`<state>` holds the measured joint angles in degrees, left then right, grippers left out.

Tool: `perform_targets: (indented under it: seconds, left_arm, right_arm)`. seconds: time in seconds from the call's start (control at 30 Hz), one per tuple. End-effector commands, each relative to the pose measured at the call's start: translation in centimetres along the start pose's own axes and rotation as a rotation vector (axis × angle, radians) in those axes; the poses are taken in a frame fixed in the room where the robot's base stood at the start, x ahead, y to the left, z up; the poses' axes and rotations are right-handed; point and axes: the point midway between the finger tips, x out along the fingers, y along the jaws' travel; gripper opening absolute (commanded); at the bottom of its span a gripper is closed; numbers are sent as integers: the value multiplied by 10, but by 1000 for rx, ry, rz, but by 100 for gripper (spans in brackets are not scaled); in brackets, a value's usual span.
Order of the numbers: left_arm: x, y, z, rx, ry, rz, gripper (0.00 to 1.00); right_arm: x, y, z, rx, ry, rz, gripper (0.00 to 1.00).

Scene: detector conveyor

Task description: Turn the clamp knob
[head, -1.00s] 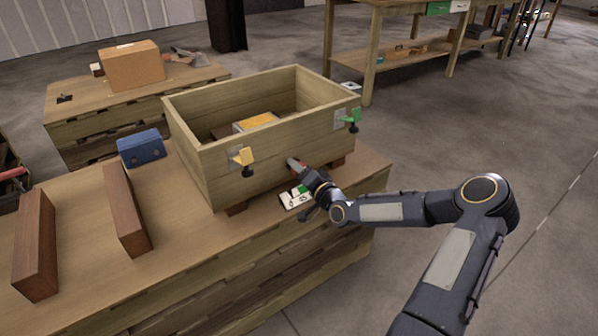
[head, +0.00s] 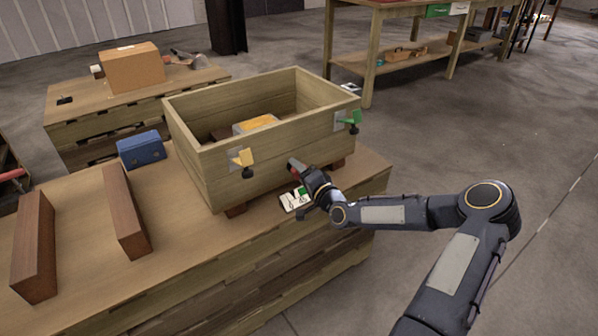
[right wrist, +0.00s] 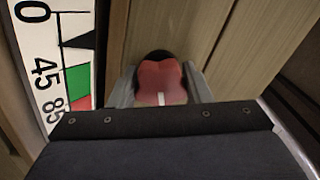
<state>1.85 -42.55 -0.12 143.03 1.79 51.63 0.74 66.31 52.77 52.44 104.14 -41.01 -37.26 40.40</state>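The clamp knob (right wrist: 161,82) is red with a white mark on its near face. In the head view, the right gripper (head: 305,173) reaches in from the right. A white scale card (right wrist: 45,75) with 0, 45 and 85, green and red fields and a black pointer lies beside the knob. My left gripper is out of view.
The floor at right is clear.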

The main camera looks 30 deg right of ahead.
Motion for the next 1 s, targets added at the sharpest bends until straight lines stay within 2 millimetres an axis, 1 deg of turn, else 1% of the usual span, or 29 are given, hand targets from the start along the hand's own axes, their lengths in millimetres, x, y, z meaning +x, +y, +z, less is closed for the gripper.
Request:
perform_targets:
  seconds: [0.03, 0.13, 0.37, 0.47, 0.57, 0.8, 0.9, 1.0]
  left_arm:
    - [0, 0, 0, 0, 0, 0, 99]
    - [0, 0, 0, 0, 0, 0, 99]
    - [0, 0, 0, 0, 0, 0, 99]
    - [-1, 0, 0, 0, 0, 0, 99]
    - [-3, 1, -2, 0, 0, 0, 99]
    - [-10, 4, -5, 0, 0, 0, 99]
    - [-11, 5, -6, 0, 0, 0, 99]
    - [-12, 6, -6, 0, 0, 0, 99]
  right_arm:
    - [0, 1, 0, 0, 0, 2, 51]
    - [0, 1, 0, 0, 0, 1, 64]
    - [0, 0, 0, -1, 0, 0, 65]
    - [-3, 0, -1, -1, 1, 1, 65]
    - [-14, 0, -1, -1, 1, 2, 65]
    - [-56, 0, -1, 0, 1, 3, 65]
    - [-68, 0, -1, -1, 1, 3, 65]
    - [-76, 0, -1, -1, 1, 2, 65]
